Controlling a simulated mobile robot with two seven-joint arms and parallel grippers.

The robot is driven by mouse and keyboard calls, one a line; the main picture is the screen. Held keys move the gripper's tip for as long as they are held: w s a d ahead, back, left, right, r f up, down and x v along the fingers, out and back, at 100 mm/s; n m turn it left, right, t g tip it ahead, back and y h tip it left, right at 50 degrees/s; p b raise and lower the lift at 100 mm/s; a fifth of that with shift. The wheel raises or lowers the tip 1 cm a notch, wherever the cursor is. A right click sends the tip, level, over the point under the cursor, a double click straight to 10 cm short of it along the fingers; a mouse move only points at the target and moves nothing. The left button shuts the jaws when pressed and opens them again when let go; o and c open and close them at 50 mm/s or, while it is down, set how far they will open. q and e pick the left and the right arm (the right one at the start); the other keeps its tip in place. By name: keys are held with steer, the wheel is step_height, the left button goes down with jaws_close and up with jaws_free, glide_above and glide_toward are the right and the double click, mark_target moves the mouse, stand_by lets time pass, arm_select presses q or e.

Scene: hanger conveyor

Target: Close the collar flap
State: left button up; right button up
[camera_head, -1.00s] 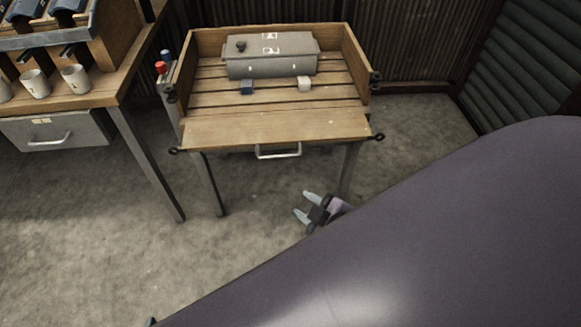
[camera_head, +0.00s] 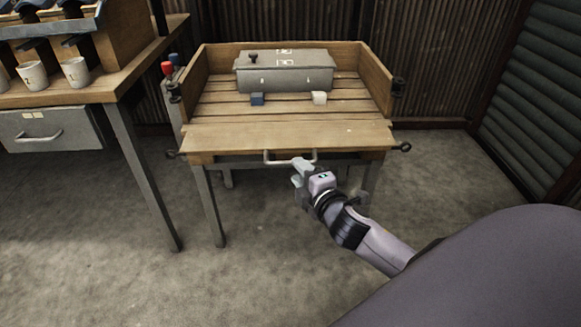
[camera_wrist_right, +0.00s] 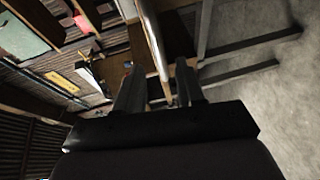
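The wooden flap (camera_head: 285,136) lies lowered at the front of the wooden-walled table, with a metal bar handle (camera_head: 276,158) on its front edge. My right gripper (camera_head: 299,171) is just in front of and below the handle's right part. I cannot tell whether a finger touches the handle. My left gripper is not in view.
A grey box (camera_head: 285,72) with a black knob stands at the table's back. A workbench with cups (camera_head: 75,72) and a drawer (camera_head: 55,130) is at left. The floor in front is clear.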

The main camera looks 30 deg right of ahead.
mark_target(289, 143)
steer(key=shift+b+x, duration=0.75)
steer(key=shift+x, duration=2.1)
jaws_close()
